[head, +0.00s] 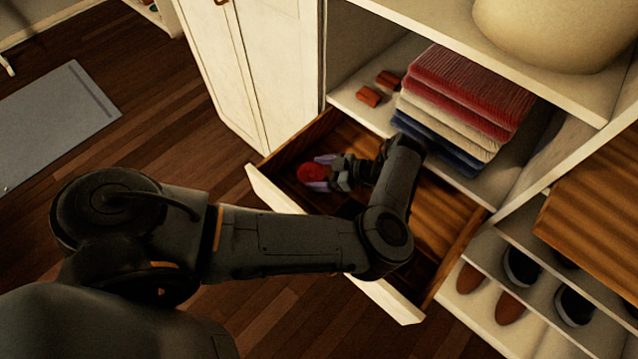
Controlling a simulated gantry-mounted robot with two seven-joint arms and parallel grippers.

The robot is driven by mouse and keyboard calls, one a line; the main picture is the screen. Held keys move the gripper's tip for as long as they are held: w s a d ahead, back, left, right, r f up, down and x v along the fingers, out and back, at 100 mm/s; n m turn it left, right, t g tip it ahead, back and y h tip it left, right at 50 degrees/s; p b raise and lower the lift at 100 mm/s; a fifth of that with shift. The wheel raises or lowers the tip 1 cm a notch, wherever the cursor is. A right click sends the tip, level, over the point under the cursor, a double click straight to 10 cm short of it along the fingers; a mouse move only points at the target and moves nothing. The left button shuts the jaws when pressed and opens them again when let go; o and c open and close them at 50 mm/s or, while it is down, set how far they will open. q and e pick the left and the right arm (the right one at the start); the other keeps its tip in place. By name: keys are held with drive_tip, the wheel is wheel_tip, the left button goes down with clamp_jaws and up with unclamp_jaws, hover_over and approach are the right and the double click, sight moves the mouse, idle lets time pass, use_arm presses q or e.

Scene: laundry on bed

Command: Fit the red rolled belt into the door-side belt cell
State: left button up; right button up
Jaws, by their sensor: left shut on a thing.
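The red rolled belt (311,174) is a small round red roll in the left part of the open wooden drawer. My left gripper (318,173) reaches down into the drawer and is shut on the belt, with its pale fingertips on either side of it. The drawer (452,255) has a white front and bare wooden inside. The belt cells cannot be made out clearly; the drawer's floor near the belt is dark and partly hidden by my left arm. My right gripper does not show.
Above the drawer, a shelf holds a stack of folded red, cream and blue cloths (468,90) and small orange-brown blocks (369,97). White cabinet doors (232,70) stand at the left. Shoes (522,266) sit on racks at the lower right. A grey mat (55,125) lies on the floor.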

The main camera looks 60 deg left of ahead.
sight(320, 178)
use_arm(q)
wheel_tip(320, 178, down, 3)
drive_tip(key=b, duration=0.2)
drive_tip(key=shift+f+b, duration=0.15)
drive_tip(key=shift+b, duration=0.25)
drive_tip(key=shift+f+b, duration=0.3)
drive_tip(key=shift+f, duration=0.05)
drive_tip(key=shift+f, duration=0.1)
drive_tip(key=shift+f, duration=0.15)
drive_tip(key=o, duration=1)
